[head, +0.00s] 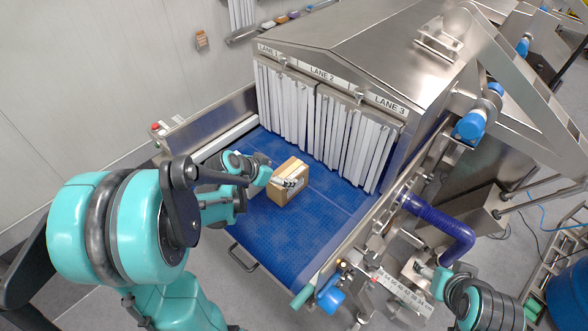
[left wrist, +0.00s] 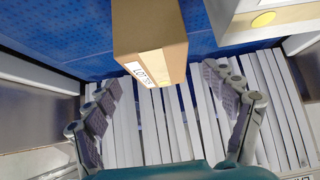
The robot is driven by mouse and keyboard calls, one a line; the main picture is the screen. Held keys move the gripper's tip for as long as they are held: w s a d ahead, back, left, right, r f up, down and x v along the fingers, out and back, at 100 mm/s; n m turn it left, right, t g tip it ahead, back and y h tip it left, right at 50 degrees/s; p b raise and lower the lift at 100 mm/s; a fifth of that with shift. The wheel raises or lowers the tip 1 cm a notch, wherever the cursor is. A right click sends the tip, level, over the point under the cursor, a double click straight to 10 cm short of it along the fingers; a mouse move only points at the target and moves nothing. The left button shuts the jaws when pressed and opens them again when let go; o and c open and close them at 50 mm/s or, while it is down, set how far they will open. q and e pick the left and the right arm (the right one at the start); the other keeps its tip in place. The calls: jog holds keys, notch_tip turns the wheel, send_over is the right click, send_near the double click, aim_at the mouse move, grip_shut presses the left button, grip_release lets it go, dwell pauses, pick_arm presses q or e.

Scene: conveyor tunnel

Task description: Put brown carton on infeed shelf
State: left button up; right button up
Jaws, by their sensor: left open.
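The brown carton (head: 286,187) stands on the blue surface of the infeed shelf (head: 312,235), in front of the strip curtains. In the left wrist view the carton (left wrist: 155,35) shows a white printed label and sits just beyond the fingertips. My left gripper (head: 277,172) is at the carton's left and upper side in the head view. It is open, its two fingers (left wrist: 162,84) spread wide with a gap between them. Whether a finger touches the carton I cannot tell. My right gripper (head: 426,270) is low at the right, far from the carton; its jaws are too small to read.
White strip curtains (head: 345,140) hang under the lane signs (head: 322,73) behind the shelf. Metal side rails edge the shelf, and a blue hose (head: 450,235) runs at its right. The front part of the shelf is clear.

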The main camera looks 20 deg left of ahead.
aim_at(293, 173)
pick_arm(q)
jog(key=b+x, duration=0.1)
jog(key=x, duration=0.7)
jog(key=shift+w+d+f, duration=0.1)
jog(key=shift+w, duration=0.15)
jog(key=shift+s, duration=0.1)
jog(key=shift+c, duration=0.2)
jog(key=c, duration=1.8)
jog(key=shift+r, duration=0.2)
